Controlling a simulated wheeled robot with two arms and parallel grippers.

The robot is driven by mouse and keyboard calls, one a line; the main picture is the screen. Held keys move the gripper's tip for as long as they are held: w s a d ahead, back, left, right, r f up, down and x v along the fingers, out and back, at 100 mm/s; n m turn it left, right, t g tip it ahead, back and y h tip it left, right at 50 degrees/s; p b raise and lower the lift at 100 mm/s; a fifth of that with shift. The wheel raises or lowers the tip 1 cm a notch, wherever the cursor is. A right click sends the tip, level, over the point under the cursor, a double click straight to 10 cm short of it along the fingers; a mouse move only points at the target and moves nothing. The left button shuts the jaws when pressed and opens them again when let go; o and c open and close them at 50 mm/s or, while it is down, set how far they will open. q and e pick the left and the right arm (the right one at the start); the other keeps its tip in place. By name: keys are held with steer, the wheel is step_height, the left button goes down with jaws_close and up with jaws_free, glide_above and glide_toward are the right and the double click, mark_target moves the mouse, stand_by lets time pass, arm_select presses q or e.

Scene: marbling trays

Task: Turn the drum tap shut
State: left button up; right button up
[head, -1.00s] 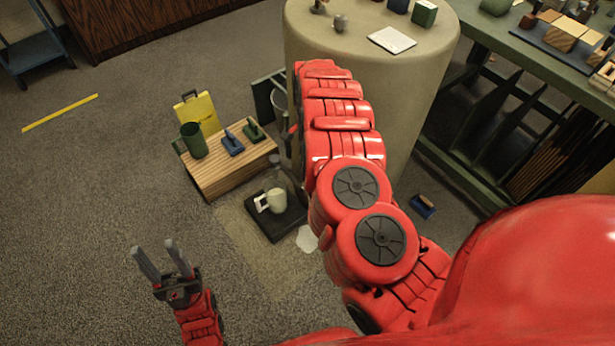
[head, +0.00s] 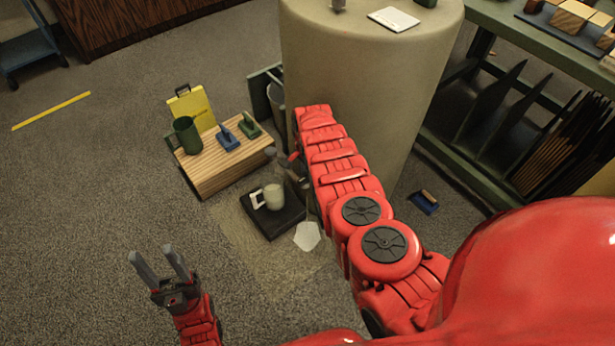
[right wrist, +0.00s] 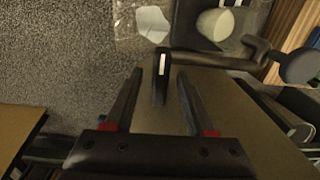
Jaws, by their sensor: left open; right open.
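The big beige drum (head: 365,80) stands at the upper middle of the head view, its tap mostly hidden there by my right arm. In the right wrist view a black lever with a white stripe (right wrist: 161,88), apparently the tap handle, shows beside the drum's wall (right wrist: 215,105). My right gripper (right wrist: 160,73) is open, with one finger on each side of the lever in the picture; I cannot tell if they touch it. A dark pipe (right wrist: 215,62) runs right from near the lever. My left gripper (head: 160,260) is open and empty, low over the floor at left.
A dark green shelf (head: 480,150) stands at right.

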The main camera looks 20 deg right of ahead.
jaws_close()
steer(key=shift+n, duration=0.3)
stand_by(0.3)
steer(key=n, duration=0.3)
steer(key=shift+r+n+p, duration=0.1)
steer(key=shift+n+p, duration=0.25)
steer(key=shift+n, duration=0.05)
steer(key=n, duration=0.4)
steer(key=shift+n, duration=0.3)
steer(key=n, duration=0.4)
steer(key=shift+n, duration=2.4)
